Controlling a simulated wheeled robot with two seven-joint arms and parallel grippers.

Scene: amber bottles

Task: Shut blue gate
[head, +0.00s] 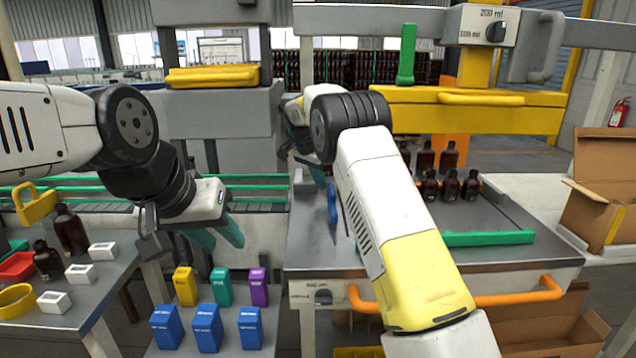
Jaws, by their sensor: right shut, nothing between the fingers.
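A small upright blue piece (332,204), which looks like the blue gate's handle, stands at the left end of the grey machine's worktop. I cannot tell how far the gate is open. My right gripper (318,177) is just behind and left of the blue piece. Its wrist and forearm hide most of it, and only a teal fingertip shows. It is shut and empty; I cannot tell whether it touches the blue piece. My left gripper (217,236) hangs over the conveyor's near side with its teal fingers apart and nothing between them.
Several amber bottles (450,187) stand on the worktop by a green bar (488,238). An orange handle (515,293) runs along its front. Coloured boxes (207,327) stand below my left gripper. A side table (95,300) holds bottles and white blocks. An open carton (597,215) is right.

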